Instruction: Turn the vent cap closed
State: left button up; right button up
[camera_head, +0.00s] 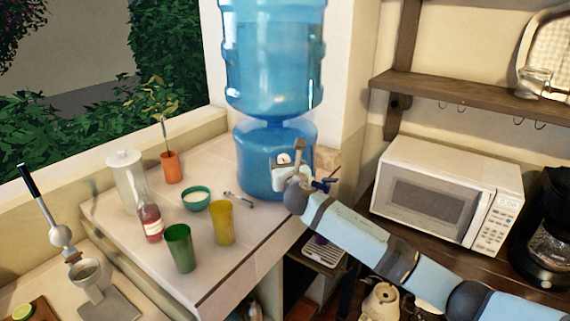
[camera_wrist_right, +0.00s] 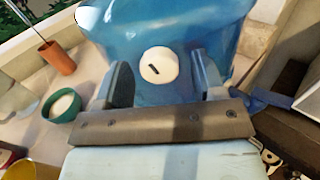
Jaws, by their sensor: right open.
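The vent cap (camera_wrist_right: 160,67) is a round white cap with a short dark slot, on the front of the blue dispenser base (camera_wrist_right: 105,22). In the wrist view the slot lies near level, slightly tilted. The cap also shows small and pale in the head view (camera_head: 284,158). My right gripper (camera_wrist_right: 162,68) is open, with one finger on each side of the cap and a visible gap to both. In the head view my right gripper (camera_head: 291,168) is in front of the base and hides part of it. My left gripper is not in view.
A large blue water bottle (camera_head: 272,55) stands on the base. Left on the tiled counter are a teal bowl (camera_head: 196,198), yellow cup (camera_head: 222,222), green cup (camera_head: 179,248) and red bottle (camera_head: 150,220). A blue tap (camera_head: 322,186) is right of my gripper. A microwave (camera_head: 440,195) stands further right.

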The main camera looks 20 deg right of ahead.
jog(key=shift+c, duration=0.4)
jog(key=c, duration=0.8)
jog(key=shift+c, duration=0.2)
jog(key=shift+m, duration=0.3)
jog(key=shift+a+m+h+b, duration=0.2)
jog(key=shift+m+b, duration=1.05)
jog(key=shift+m, duration=4.25)
jog(key=shift+m+h+b, duration=0.3)
jog(key=shift+m+b, duration=0.9)
jog(key=shift+m, duration=4.6)
